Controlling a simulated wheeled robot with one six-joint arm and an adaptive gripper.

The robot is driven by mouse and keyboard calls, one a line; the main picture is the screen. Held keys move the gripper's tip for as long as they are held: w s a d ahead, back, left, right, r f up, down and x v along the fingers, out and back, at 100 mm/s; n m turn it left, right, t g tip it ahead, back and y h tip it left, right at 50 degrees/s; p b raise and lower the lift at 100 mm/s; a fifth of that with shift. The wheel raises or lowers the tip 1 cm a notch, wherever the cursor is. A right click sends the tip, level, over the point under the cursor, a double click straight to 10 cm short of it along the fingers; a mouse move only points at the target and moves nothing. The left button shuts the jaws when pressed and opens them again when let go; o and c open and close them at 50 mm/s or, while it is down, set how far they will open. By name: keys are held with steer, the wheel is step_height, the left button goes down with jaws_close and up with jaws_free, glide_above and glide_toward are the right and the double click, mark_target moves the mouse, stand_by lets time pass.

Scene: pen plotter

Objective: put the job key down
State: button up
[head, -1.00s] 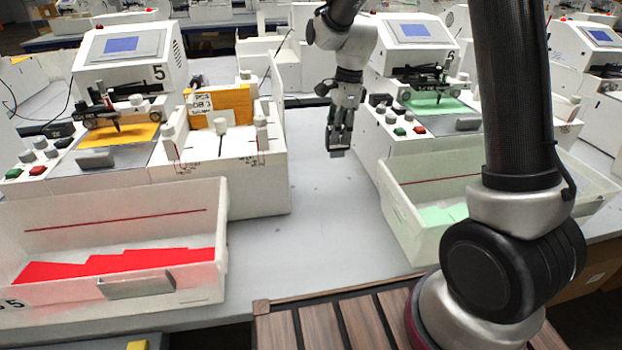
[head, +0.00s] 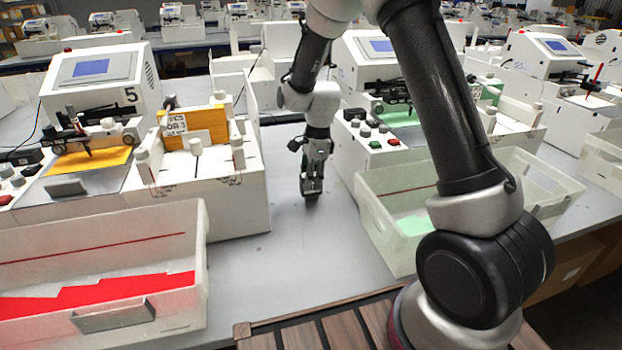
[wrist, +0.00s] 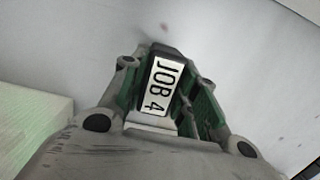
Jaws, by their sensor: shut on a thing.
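The job key (wrist: 165,85) is a small dark block with a white label reading "JOB 4". In the wrist view it sits between the two fingers of my gripper (wrist: 165,98), which is shut on it. In the head view my gripper (head: 312,190) points down, low over the grey bench top (head: 300,245), in the gap between plotter 5 and the plotter to its right. The key is too small to make out clearly in the head view. I cannot tell whether it touches the bench.
Plotter 5 (head: 97,85) with its yellow card rack (head: 193,128) stands left of my gripper. A white bin with red sheets (head: 95,295) is at front left. A bin with green sheets (head: 400,228) is at right. The bench between the bins is bare.

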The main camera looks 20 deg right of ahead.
steer(key=shift+f, duration=0.15)
steer(key=o, duration=1)
steer(key=shift+c, duration=0.2)
step_height(320, 180, up, 12)
steer(key=d, duration=0.1)
steer(key=s+d+r+n+t, duration=0.2)
steer(key=s+d+r+n, duration=0.55)
steer(key=s+r, duration=0.45)
steer(key=s+d+r+n+t, duration=0.1)
steer(key=s+d+n, duration=0.2)
steer(key=s, duration=0.6)
steer(key=s+d+n+t+h, duration=0.1)
steer(key=s+d+n, duration=0.2)
steer(key=s+n, duration=0.4)
steer(key=shift+s+d+r, duration=0.2)
steer(key=shift+s+r, duration=0.2)
steer(key=shift+s, duration=0.65)
steer(key=shift+n, duration=0.25)
